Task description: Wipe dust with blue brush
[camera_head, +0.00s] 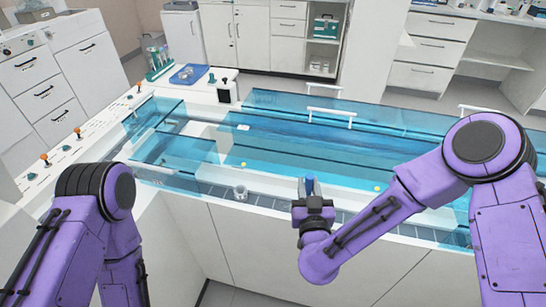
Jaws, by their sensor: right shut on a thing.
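My right gripper (309,192) is at the front edge of the tube track, near the picture's centre. It is shut on a small blue thing that appears to be the blue brush (309,183), which sticks up just past the gripper. The brush's lower part is hidden by the gripper and wrist. The track is a white bench with clear blue covers (290,150). No dust can be made out on it. My left arm comes in at the lower left, but its gripper is out of the picture.
A small white cup-like part (240,192) stands on the front strip left of the gripper. A blue tray (188,74) and a rack of tubes (158,62) sit at the bench's far left. Orange-topped knobs (78,132) line the left edge. White handles (330,113) rise from the covers.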

